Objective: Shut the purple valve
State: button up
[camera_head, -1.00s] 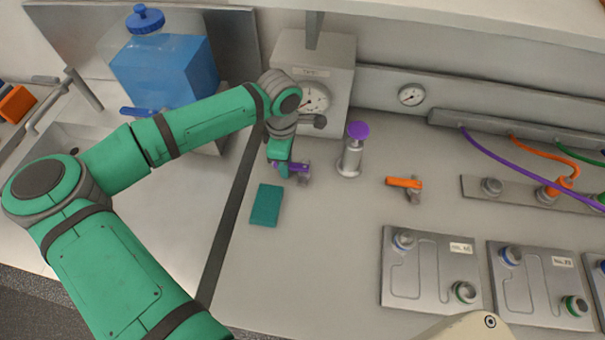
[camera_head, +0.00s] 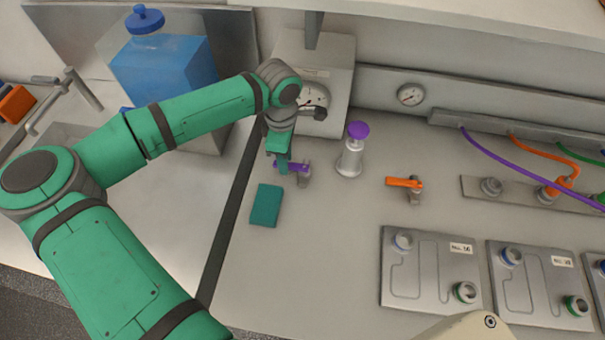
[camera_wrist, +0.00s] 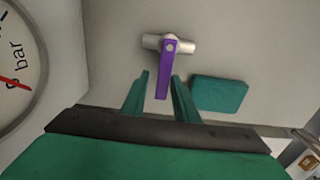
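The purple valve has a flat purple lever (camera_wrist: 164,72) on a short silver body (camera_wrist: 152,42) in the wrist view. The lever stands crosswise to the silver body and points toward my gripper. In the head view the purple lever (camera_head: 294,166) points left from its body (camera_head: 304,176), partly hidden by my gripper (camera_head: 283,160). In the wrist view my gripper (camera_wrist: 160,76) is open, one finger on each side of the lever's free end. A gap shows on both sides; whether the fingers are at the lever's height I cannot tell.
A green block (camera_head: 266,205) lies just in front of the valve, right of my fingers in the wrist view (camera_wrist: 219,94). A purple-topped silver post (camera_head: 352,152) and an orange-handled valve (camera_head: 405,183) stand to the right. A gauge box (camera_head: 335,80) stands behind.

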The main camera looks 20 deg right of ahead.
jog(key=shift+d+r, duration=0.1)
jog(key=shift+r, duration=2.9)
jog(key=shift+w, duration=0.1)
